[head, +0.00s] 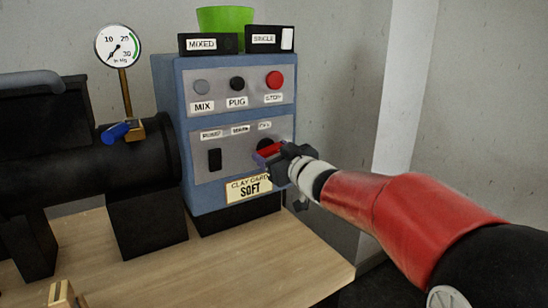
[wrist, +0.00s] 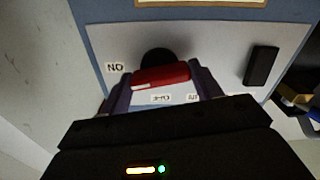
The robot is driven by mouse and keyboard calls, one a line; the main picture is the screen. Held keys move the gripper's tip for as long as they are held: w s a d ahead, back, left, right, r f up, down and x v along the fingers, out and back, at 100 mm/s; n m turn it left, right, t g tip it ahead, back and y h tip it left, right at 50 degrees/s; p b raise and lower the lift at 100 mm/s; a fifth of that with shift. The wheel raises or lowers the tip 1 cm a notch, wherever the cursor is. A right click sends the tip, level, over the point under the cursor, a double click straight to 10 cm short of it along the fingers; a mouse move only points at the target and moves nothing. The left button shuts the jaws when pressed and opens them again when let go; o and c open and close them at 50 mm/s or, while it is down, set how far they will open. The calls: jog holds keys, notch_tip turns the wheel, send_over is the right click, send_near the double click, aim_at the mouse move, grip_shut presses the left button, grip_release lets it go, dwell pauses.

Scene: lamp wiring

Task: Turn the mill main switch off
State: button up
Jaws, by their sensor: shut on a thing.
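The mill main switch is a red handle (head: 268,150) on a black round base (head: 264,143), at the right of the blue control box's lower panel. In the wrist view the red handle (wrist: 162,77) lies nearly level across the picture, with the black base (wrist: 156,56) behind it. A white mark shows on its left end, towards the ON label (wrist: 115,67). An OFF label (wrist: 160,99) shows near the handle. My gripper (head: 272,156) is shut on the handle, with one finger at each end in the wrist view (wrist: 164,82). My fingers partly hide the switch in the head view.
A black rocker switch (head: 214,159) sits left on the same panel. Grey, black and red buttons (head: 274,80) are above. A clay card (head: 248,188) reads SOFT. A black mill body (head: 90,150) with a blue-handled valve (head: 115,132) stands left.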

jog(key=n+b, duration=0.1)
jog(key=n, duration=0.1)
jog(key=n+b, duration=0.1)
jog(key=n, duration=0.1)
jog(key=shift+f+n, duration=0.2)
jog(key=shift+n, duration=0.1)
jog(key=n+b, duration=0.2)
jog(key=n, duration=0.1)
jog(key=shift+n, duration=0.3)
jog(key=n+b, duration=0.2)
jog(key=n, duration=0.2)
jog(key=shift+n+b, duration=0.85)
jog(key=shift+n, duration=0.75)
jog(key=shift+r, duration=0.1)
jog(key=o, duration=1)
